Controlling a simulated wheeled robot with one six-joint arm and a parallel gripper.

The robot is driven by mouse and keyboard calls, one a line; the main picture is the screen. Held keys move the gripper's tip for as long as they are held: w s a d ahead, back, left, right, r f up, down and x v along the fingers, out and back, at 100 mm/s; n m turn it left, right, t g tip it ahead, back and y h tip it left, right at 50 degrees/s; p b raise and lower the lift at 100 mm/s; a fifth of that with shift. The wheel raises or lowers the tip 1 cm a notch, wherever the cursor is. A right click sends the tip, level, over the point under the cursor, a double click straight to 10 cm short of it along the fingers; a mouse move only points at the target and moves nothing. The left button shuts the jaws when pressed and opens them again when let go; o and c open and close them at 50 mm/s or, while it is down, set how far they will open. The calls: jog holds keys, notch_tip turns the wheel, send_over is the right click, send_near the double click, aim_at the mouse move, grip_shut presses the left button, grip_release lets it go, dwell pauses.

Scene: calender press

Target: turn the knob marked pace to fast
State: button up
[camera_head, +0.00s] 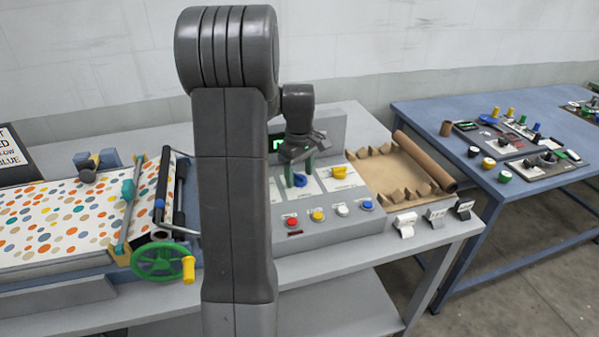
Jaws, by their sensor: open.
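A grey control panel (330,222) stands on the table near the middle of the view. A blue knob (300,181) and a yellow knob (339,172) sit on its upper face, each on a pale plate. The lettering is too small to read, so I cannot tell which knob is marked pace. My gripper (299,175) points down at the blue knob with its green fingers apart, one on either side of it or just above it. I cannot tell whether they touch it. The yellow knob is just right of my gripper.
Red, yellow, white and blue buttons (342,210) line the panel's front. A green display (277,144) is partly hidden behind my arm. Left is a press with dotted sheet (50,225) and green handwheel (160,262). Right are a brown tray (385,172), several switches (436,215) and a blue table (430,112).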

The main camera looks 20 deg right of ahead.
jog(key=c, duration=1)
jog(key=shift+m, duration=0.5)
jog(key=m+p, duration=0.1)
jog(key=m, duration=0.3)
jog(key=shift+m, duration=0.4)
jog(key=m, duration=0.6)
jog(key=o, duration=1)
